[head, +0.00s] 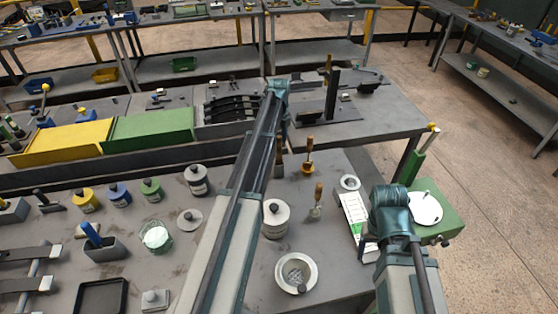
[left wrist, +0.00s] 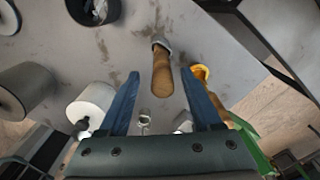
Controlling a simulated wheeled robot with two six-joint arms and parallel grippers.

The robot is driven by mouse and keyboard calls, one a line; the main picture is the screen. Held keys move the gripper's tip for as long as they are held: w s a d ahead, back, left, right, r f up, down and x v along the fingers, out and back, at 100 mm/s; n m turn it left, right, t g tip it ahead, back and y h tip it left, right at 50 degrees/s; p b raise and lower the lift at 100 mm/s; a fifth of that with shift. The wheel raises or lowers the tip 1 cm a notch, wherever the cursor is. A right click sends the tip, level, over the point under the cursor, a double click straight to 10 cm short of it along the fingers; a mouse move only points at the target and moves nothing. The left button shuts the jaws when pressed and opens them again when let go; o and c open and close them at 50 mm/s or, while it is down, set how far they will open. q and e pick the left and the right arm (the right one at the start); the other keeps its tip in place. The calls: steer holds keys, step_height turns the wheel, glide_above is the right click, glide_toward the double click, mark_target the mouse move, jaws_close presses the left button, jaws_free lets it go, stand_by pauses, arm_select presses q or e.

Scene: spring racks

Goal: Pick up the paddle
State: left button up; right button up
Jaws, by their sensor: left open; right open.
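The paddle (head: 316,202), with an upright wooden handle and a pale grey lower end, stands on the near grey table. In the left wrist view its wooden handle (left wrist: 170,85) points toward the camera, between the lines of my left gripper's fingers and beyond their tips. My left gripper (left wrist: 163,88) is open and empty, its blue fingers apart on either side of the handle. In the head view it is mostly hidden by my left arm. My right gripper (head: 364,245) shows only partly, as a dark part beside my right arm's teal joint, over the right edge of the table.
A second wooden-handled tool with an orange base (head: 308,168) stands just behind the paddle. Yellow (head: 62,143) and green (head: 150,126) bins stand behind.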

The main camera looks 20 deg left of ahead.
mark_target(279, 149)
arm_select(q)
steer(key=f+b, duration=0.5)
steer(key=shift+w+f, duration=0.15)
steer(key=shift+w, duration=0.05)
jaws_close()
stand_by(0.4)
